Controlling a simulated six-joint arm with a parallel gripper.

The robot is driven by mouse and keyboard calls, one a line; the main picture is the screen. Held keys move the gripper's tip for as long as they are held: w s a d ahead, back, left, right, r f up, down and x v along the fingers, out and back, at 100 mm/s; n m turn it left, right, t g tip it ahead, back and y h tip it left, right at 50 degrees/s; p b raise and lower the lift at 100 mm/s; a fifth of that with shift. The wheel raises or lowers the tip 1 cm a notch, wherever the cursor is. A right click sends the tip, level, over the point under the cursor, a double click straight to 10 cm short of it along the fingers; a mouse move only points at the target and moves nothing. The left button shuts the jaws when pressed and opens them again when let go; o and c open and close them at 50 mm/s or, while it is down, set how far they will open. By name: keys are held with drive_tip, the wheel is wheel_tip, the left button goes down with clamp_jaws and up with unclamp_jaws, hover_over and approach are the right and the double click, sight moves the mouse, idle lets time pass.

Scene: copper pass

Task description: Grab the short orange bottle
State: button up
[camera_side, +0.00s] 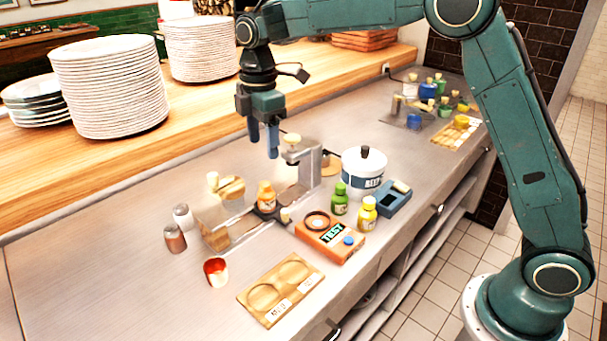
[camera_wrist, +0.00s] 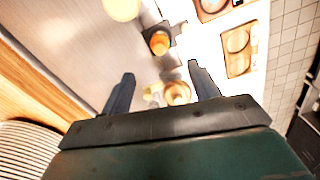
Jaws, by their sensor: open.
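The short orange bottle (camera_side: 266,197) stands upright on a small dark base near the middle of the counter, beside a metal stand (camera_side: 309,172). In the wrist view, an orange round top over a dark square looks like the same bottle (camera_wrist: 159,43), just beyond the fingertips. My gripper (camera_side: 264,150) points down above the counter, higher than the bottle and apart from it. Its two blue fingers are spread, with nothing held between them. In the wrist view my gripper (camera_wrist: 160,69) frames a pale-orange round thing (camera_wrist: 177,93) below, which I cannot identify.
An orange scale (camera_side: 325,242), green bottle (camera_side: 340,201), yellow bottle (camera_side: 367,216) and white pot (camera_side: 363,180) stand right of the orange bottle. Two shakers (camera_side: 175,239) and a red cup (camera_side: 216,272) are left. A wooden board (camera_side: 279,289) lies in front.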

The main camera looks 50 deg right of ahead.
sight(265, 183)
drive_tip(key=shift+w+f, duration=0.1)
drive_tip(key=shift+f, duration=4.25)
drive_tip(key=shift+a+f, duration=0.1)
drive_tip(key=shift+f, duration=2.5)
drive_tip(key=c, duration=0.9)
